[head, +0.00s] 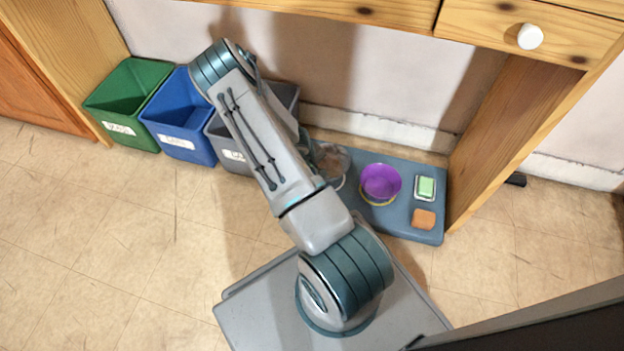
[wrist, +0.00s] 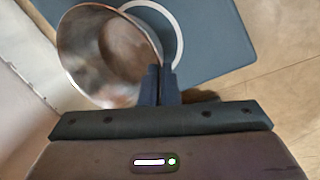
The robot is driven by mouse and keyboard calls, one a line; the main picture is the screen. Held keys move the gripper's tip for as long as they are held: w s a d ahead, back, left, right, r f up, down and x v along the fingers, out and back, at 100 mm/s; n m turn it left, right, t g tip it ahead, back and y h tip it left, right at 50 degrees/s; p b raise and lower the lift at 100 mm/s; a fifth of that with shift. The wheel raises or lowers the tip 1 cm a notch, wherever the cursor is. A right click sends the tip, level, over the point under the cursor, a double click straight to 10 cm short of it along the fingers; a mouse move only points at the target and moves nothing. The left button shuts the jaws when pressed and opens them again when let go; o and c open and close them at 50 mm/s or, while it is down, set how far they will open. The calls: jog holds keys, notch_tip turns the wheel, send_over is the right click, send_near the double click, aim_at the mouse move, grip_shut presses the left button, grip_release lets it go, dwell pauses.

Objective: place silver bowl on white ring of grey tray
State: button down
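The silver bowl (wrist: 102,60) is in my gripper (wrist: 159,72), whose two dark fingers are close together on its rim in the wrist view. The bowl's opening faces the camera. The white ring (wrist: 181,38) on the grey tray (wrist: 215,45) shows beside the bowl, which covers part of it. In the head view the bowl (head: 330,157) is over the left part of the tray (head: 402,222), partly behind my arm. A small arc of the ring (head: 341,184) shows below it. I cannot tell whether the bowl touches the tray.
A purple bowl (head: 380,183) stands on a yellow ring on the tray. A green block in a white-edged dish (head: 425,187) and an orange block (head: 423,219) lie right of it. Green (head: 127,103), blue (head: 178,117) and grey (head: 228,150) bins stand left. The desk (head: 390,14) overhangs the tray.

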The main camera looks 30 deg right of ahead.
jog(key=f+b, duration=0.2)
jog(key=f, duration=0.1)
jog(key=f+b, duration=0.1)
jog(key=shift+w+a+f, duration=0.15)
jog(key=shift+a+f, duration=0.1)
jog(key=shift+r, duration=0.15)
jog(key=c, duration=1.7)
grip_release()
jog(key=p+v, duration=0.6)
jog(key=v, duration=0.6)
